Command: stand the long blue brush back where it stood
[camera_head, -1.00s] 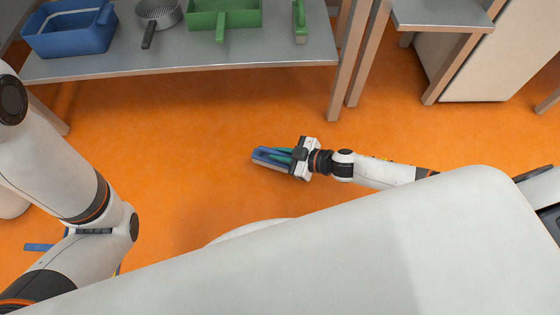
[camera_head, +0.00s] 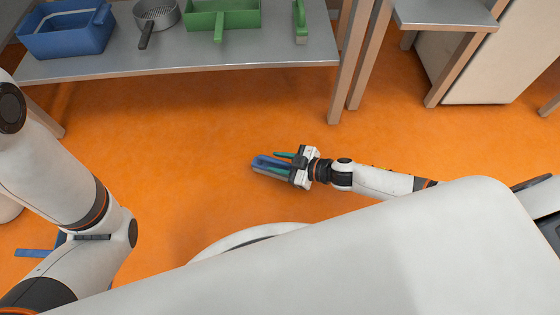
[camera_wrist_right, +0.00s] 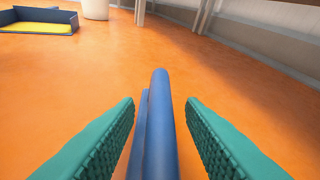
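The long blue brush (camera_head: 262,161) is low over or on the orange floor in the head view; I cannot tell whether it touches. My right gripper (camera_head: 278,163) is around it with teal fingers spread. In the right wrist view, the blue brush (camera_wrist_right: 161,120) runs lengthwise between the two fingers (camera_wrist_right: 160,130), with a clear gap on each side. A second, thinner blue strip lies along its left side. The brush's near end is cut off by the frame.
A blue-walled tray with a yellow bottom (camera_wrist_right: 38,27) is on the floor. Floor around the right gripper is clear.

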